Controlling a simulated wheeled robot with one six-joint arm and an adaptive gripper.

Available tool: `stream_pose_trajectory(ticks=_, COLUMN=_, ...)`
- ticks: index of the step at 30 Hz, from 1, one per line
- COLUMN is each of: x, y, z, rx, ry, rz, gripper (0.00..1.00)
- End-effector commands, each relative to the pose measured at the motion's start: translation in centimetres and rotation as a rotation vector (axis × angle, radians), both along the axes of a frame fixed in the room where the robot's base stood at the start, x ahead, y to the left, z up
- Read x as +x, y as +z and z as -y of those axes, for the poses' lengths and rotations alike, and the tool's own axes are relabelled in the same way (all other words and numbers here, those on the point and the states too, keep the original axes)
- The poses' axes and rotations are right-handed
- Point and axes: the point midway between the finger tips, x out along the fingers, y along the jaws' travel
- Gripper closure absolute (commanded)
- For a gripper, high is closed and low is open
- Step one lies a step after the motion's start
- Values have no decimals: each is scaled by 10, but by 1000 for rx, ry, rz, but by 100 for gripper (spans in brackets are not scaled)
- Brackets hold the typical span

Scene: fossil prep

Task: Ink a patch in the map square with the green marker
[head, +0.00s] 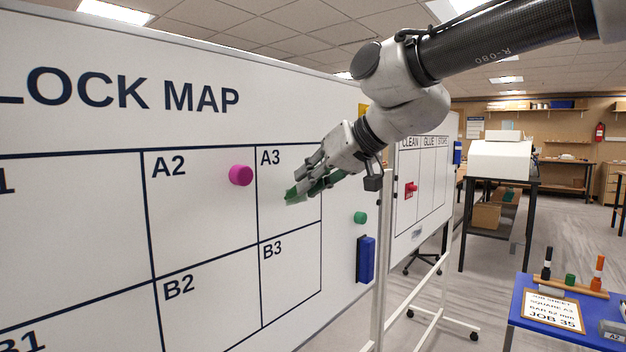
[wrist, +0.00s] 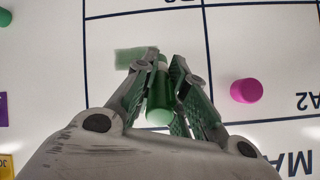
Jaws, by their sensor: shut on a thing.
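The map board (head: 200,205) carries a ruled grid with squares A2, A3, B2 and B3. My gripper (head: 318,175) is at square A3 (head: 270,215), shut on the green marker (head: 328,182). In the wrist view the green marker (wrist: 159,110) lies between the fingers (wrist: 162,80), its tip end towards the board. A green inked patch (wrist: 130,59) shows on the white beside the tip; in the head view a green area (head: 291,196) shows at the fingertips. I cannot tell whether the tip touches the board.
A magenta magnet (head: 240,175) sits in A2, near the A3 line. A green magnet (head: 360,217) and a blue eraser (head: 366,259) are right of the grid. A blue table (head: 530,338) holds a job sheet (head: 553,311) reading square A3, bar 62 mm, and black and orange markers.

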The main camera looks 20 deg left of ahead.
Motion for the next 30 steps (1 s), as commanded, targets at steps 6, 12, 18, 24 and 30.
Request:
stream_pose_trajectory(ticks=6, x=-6, y=1, z=16, rx=2, ry=-2, rz=0, gripper=100)
stream_pose_trajectory(ticks=12, x=-15, y=1, z=37, rx=1, ry=-2, rz=1, gripper=100)
stream_pose_trajectory(ticks=18, x=-21, y=1, z=53, rx=2, ry=-1, rz=0, gripper=100)
stream_pose_trajectory(ticks=24, x=-23, y=0, z=56, rx=1, ry=-1, rz=0, gripper=100)
stream_pose_trajectory(ticks=30, x=-23, y=0, z=56, rx=1, ry=-1, rz=0, gripper=100)
